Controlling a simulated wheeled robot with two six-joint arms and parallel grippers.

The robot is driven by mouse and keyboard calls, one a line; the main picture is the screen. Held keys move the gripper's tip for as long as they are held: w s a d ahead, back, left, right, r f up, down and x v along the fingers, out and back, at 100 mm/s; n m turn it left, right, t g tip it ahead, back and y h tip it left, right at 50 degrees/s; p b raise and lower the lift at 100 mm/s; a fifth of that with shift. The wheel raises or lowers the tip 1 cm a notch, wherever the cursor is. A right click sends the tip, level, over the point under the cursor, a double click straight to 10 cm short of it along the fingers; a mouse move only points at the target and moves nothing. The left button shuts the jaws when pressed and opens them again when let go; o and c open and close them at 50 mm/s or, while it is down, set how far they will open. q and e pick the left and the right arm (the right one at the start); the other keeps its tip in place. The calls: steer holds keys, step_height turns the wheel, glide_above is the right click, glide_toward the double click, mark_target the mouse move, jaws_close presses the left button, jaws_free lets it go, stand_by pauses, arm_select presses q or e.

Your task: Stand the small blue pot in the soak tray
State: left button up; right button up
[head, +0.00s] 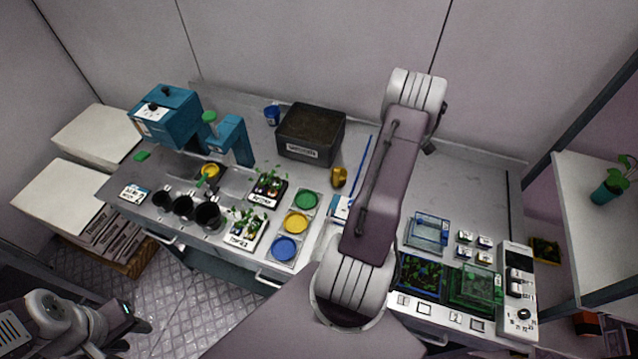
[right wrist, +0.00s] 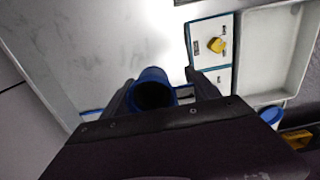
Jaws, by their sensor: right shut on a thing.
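The small blue pot (right wrist: 154,92) shows in the right wrist view, with its round rim and dark inside facing the camera. It sits between the two dark fingers of my right gripper (right wrist: 158,90), which is shut on it. The head view does not show this gripper; my own right arm covers that part of the bench. A pale tray with raised walls (right wrist: 307,50) lies at the upper right of the right wrist view, apart from the pot; I cannot tell whether it is the soak tray. My left gripper (head: 130,338) is open and empty at the lower left, away from the bench.
A dark labelled box (head: 310,153) and a blue cup (head: 272,115) stand at the back. Black pots (head: 183,207), seedling trays (head: 246,236) and a holder with coloured discs (head: 296,222) fill the front left. A clear blue box (head: 427,232) stands right of my arm.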

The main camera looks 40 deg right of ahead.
steer(key=p, duration=0.4)
glide_above(352, 190)
step_height(352, 190, down, 6)
steer(key=shift+f, duration=0.2)
step_height(352, 190, down, 3)
steer(key=shift+a+f+p, duration=0.1)
steer(key=shift+f+p, duration=0.1)
steer(key=shift+p, duration=0.4)
steer(key=shift+f, duration=0.4)
steer(key=shift+f+b, duration=0.2)
steer(key=shift+b, duration=0.1)
steer(key=o, duration=1.1)
steer(key=shift+r, duration=0.1)
